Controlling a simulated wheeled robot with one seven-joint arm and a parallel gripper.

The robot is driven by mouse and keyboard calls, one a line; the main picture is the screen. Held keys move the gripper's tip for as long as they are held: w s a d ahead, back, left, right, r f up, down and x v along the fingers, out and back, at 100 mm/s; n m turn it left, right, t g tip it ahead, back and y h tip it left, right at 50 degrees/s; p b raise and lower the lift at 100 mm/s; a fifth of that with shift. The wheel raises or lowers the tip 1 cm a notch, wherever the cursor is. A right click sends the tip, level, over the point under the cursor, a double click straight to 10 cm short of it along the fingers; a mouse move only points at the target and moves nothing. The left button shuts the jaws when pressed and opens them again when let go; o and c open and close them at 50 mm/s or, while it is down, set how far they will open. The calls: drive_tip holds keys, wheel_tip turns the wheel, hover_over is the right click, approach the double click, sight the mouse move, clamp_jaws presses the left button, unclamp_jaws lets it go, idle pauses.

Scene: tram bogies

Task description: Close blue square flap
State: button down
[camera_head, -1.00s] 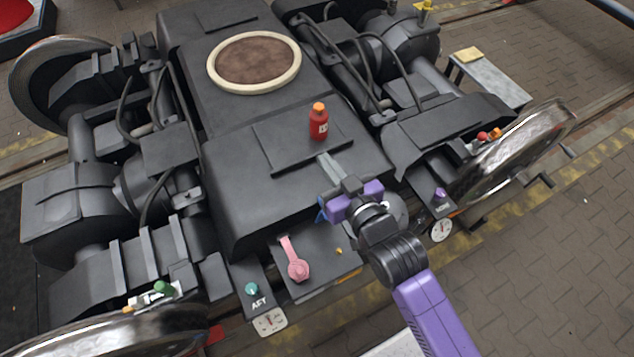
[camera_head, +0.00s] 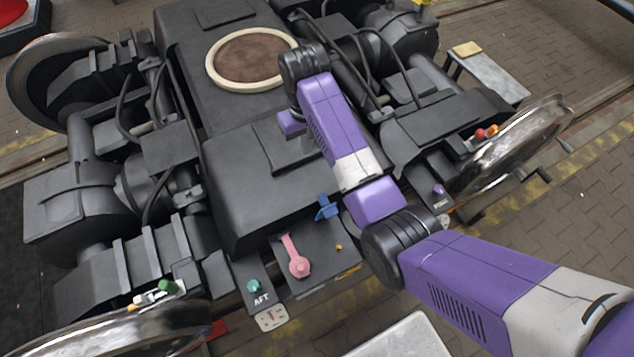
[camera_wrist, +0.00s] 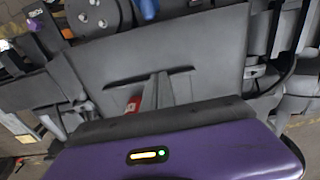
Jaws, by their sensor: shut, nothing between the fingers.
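The small blue flap (camera_head: 327,207) shows in the head view at the front edge of the dark bogie body, right of a pink lever. It looks raised, but its exact angle is unclear. My arm passes just right of it. In the wrist view my gripper's grey fingers (camera_wrist: 158,92) are shut and empty, over a flat dark plate. I cannot identify the flap for sure in the wrist view.
A pink lever (camera_head: 297,258) and a green knob (camera_head: 254,285) sit on the front ledge. A round cream-rimmed disc (camera_head: 252,58) lies on the bogie's top. A purple knob (camera_head: 439,190) is at right.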

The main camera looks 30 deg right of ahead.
sight(324, 209)
drive_tip(key=shift+g, duration=0.5)
drive_tip(key=s+f, duration=0.1)
drive_tip(key=f, duration=0.6)
drive_tip(key=s+f, duration=0.1)
drive_tip(key=f, duration=0.2)
drive_tip(key=shift+s+f, duration=0.15)
drive_tip(key=shift+s, duration=0.2)
drive_tip(key=shift+s+p, duration=0.85)
drive_tip(key=shift+s, duration=0.25)
drive_tip(key=shift+s+f, duration=0.25)
drive_tip(key=shift+s, duration=0.6)
drive_tip(key=shift+d+p, duration=0.1)
drive_tip(key=shift+p, duration=0.3)
